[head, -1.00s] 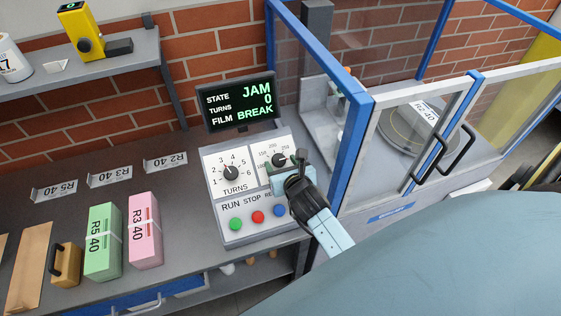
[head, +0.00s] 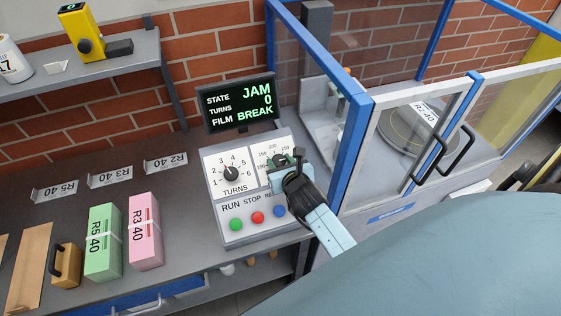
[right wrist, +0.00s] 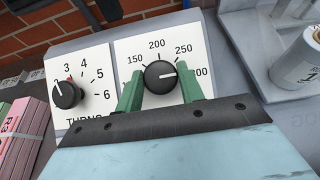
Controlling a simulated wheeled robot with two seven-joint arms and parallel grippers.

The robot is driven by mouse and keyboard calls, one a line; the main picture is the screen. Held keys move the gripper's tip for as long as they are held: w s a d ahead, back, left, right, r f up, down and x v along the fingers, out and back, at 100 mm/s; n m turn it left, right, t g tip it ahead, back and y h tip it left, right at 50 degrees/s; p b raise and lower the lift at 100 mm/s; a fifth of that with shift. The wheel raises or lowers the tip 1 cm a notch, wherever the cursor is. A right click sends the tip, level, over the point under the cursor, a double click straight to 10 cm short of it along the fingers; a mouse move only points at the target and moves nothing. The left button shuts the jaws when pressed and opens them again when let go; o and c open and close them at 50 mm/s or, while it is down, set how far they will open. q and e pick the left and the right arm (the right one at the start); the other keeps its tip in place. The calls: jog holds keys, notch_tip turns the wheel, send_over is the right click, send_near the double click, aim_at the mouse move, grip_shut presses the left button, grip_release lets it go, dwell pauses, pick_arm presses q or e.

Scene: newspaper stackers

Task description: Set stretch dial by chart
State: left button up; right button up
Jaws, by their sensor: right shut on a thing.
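The stretch dial (right wrist: 160,77) is a black knob on a white plate marked 150, 200, 250 and, partly covered, 300. Its white pointer faces right, between 250 and 300. My right gripper (right wrist: 160,92) has its green fingers on either side of this knob, shut on it. In the head view my right gripper (head: 284,166) reaches over the console (head: 262,232) and partly hides the stretch dial (head: 279,160). I cannot make out a chart. My left gripper is not in view.
A screen (head: 236,103) reads STATE JAM, TURNS 0, FILM BREAK. Green (head: 236,224), red (head: 258,217) and blue buttons sit below the dials. A blue-framed enclosure (head: 357,150) stands close right of my gripper. Green (head: 103,243) and pink bundles (head: 145,231) stand on the bench at left.

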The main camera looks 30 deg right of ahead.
aim_at(281, 164)
jog(key=n+y+p, duration=0.2)
jog(key=n+p, duration=0.1)
jog(key=shift+d+r, duration=0.15)
jog(key=shift+r, duration=0.15)
jog(key=shift+f+n+y+p, duration=0.2)
jog(key=shift+n+y+p, duration=0.5)
jog(key=shift+n+p, duration=0.45)
jog(key=o, duration=1)
jog(key=shift+c, duration=0.2)
notch_tip(281, 164, up, 10)
